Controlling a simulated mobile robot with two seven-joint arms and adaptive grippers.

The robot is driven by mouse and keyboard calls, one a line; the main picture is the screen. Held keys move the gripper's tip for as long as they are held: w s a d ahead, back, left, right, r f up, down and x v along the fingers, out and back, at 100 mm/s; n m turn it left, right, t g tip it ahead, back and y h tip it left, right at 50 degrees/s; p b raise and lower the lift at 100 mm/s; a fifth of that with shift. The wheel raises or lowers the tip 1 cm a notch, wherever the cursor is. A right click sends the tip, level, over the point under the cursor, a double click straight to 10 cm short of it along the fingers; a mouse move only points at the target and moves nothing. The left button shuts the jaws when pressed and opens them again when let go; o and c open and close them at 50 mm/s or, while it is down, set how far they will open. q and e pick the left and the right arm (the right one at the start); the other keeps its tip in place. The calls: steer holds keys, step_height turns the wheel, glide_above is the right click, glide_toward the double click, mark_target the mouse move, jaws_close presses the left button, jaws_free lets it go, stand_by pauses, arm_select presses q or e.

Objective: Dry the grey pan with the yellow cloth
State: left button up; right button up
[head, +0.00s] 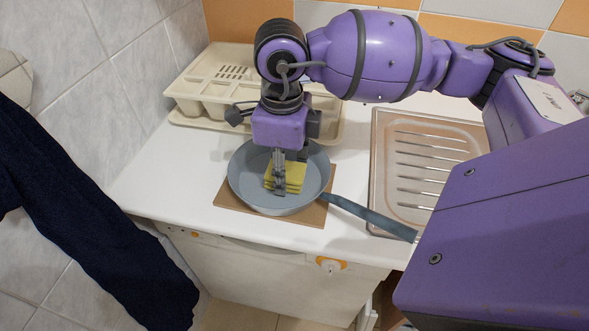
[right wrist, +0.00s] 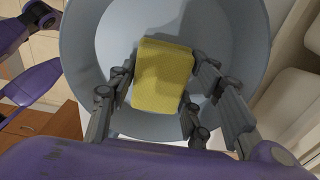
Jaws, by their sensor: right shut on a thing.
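The grey pan (head: 245,185) rests on a brown board (head: 312,215) on the white counter, its handle pointing to the lower right. The folded yellow cloth (head: 295,172) is inside the pan. My right gripper (head: 282,178) reaches down into the pan from above and is shut on the cloth. In the right wrist view the cloth (right wrist: 162,75) sits between the fingers of the right gripper (right wrist: 155,95), with the inside of the pan (right wrist: 100,60) around it. Whether the cloth touches the pan floor is hard to tell.
A cream dish rack (head: 205,85) stands behind the pan against the wall. A metal sink drainboard (head: 420,150) lies to the right, with the pan handle over its near edge. The counter left of the pan is clear.

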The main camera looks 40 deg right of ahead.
mark_target(269, 167)
steer(key=shift+w+a+f+b, duration=0.1)
steer(key=shift+w+a+b, duration=0.25)
steer(key=shift+w+a, duration=0.8)
arm_select(q)
steer(key=shift+s+f, duration=0.45)
steer(key=shift+f, duration=0.25)
arm_select(e)
steer(key=shift+w+a, duration=0.85)
steer(key=shift+w, duration=0.15)
steer(key=shift+s+d, duration=0.1)
steer(key=shift+s+d, duration=2.85)
steer(key=shift+s, duration=0.3)
arm_select(q)
steer(key=shift+w+r, duration=0.3)
steer(key=shift+r, duration=0.15)
